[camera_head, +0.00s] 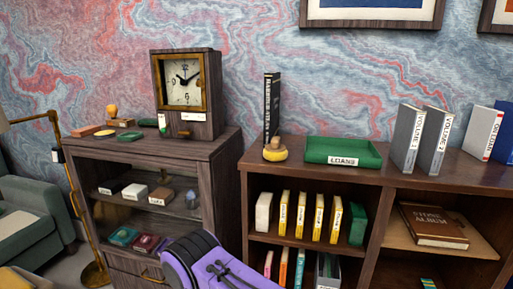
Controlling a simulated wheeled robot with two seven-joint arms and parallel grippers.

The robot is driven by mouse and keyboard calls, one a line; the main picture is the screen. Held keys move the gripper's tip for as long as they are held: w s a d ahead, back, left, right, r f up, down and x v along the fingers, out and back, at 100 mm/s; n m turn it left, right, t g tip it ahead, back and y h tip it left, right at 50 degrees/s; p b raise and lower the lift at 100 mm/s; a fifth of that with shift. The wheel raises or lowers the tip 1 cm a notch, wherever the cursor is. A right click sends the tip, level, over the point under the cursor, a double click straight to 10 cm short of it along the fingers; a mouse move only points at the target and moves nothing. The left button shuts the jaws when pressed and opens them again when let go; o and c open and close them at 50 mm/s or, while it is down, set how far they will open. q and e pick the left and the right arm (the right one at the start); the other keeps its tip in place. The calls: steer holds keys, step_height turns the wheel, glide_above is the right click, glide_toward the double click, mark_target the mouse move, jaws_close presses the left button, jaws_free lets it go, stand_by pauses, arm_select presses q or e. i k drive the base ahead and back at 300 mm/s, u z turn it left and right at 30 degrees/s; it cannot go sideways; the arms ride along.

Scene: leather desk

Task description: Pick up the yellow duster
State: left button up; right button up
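A small round yellow thing with a brown wooden knob, which looks like the yellow duster (275,154), sits on top of the right bookcase near its left front corner. It stands just in front of an upright black book (271,112) and to the left of the green tray (343,152). A purple and black part of my arm reaches in at the bottom middle, below and left of the duster. Neither of my grippers is in view.
The bookcase top (391,180) has a bare strip in front of the green tray. Grey binders (406,139) stand farther right. A dark cabinet (218,168) on the left bears a clock (181,83) and small items. A floor lamp (75,190) stands at the far left.

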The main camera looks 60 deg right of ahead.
mark_target(275, 152)
steer(key=z, duration=1.8)
